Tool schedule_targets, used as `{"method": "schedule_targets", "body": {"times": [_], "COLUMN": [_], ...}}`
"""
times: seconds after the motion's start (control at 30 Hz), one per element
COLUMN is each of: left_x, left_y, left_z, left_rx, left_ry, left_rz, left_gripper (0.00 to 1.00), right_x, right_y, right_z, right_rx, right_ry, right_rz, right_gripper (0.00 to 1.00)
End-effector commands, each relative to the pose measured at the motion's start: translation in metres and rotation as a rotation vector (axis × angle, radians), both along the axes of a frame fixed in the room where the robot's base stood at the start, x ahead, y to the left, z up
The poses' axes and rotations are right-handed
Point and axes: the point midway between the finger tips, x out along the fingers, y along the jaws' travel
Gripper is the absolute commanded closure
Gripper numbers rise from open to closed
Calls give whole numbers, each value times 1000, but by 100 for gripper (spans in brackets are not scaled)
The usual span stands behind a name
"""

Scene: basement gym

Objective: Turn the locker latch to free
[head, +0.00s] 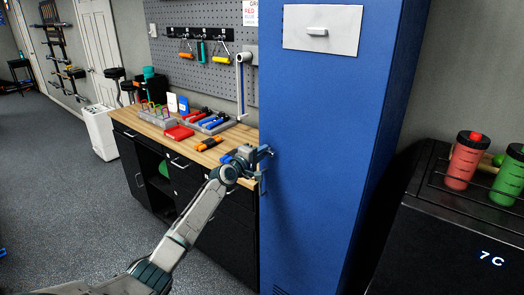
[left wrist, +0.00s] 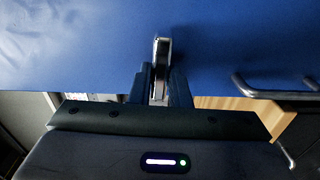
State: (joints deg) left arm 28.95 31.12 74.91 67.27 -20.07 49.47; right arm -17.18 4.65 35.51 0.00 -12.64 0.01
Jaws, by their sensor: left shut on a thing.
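The tall blue locker (head: 325,130) stands right of the workbench, and its blue front fills the upper part of the left wrist view (left wrist: 80,45). My left gripper (head: 264,155) is at the locker's left edge, just above the bench-top height. In the left wrist view its dark fingers (left wrist: 161,86) are shut on a silver latch (left wrist: 161,52), which stands upright in that picture against the blue front. The fingers hide the latch's lower part. In the head view the gripper mostly hides the latch. My right gripper is not in view.
A silver bar handle (left wrist: 275,94) is right of my fingers in the left wrist view. A wooden-topped workbench (head: 152,128) with several tools stands left of the locker. A black rack (head: 425,205) with shaker bottles is at right.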

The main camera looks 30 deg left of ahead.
Motion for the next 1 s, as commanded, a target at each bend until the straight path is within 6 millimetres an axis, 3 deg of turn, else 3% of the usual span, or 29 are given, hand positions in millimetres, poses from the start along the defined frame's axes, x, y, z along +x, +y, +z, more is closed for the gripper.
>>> {"method": "schedule_targets", "body": {"times": [0.7, 0.73, 0.8, 1.0], "left_x": [0, 0, 0, 0], "left_y": [0, 0, 0, 0], "left_z": [-1, -1, -1, -1], "left_rx": [-70, -70, -70, -69], "left_ry": [5, 6, 5, 5], "left_rz": [0, 0, 0, 0], "left_gripper": [100, 78, 64, 62], "right_x": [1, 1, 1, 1], "right_y": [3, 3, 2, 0], "right_z": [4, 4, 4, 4], "right_rx": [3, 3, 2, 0], "right_ry": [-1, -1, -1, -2], "right_rz": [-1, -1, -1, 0], "right_gripper": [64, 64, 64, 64]}}
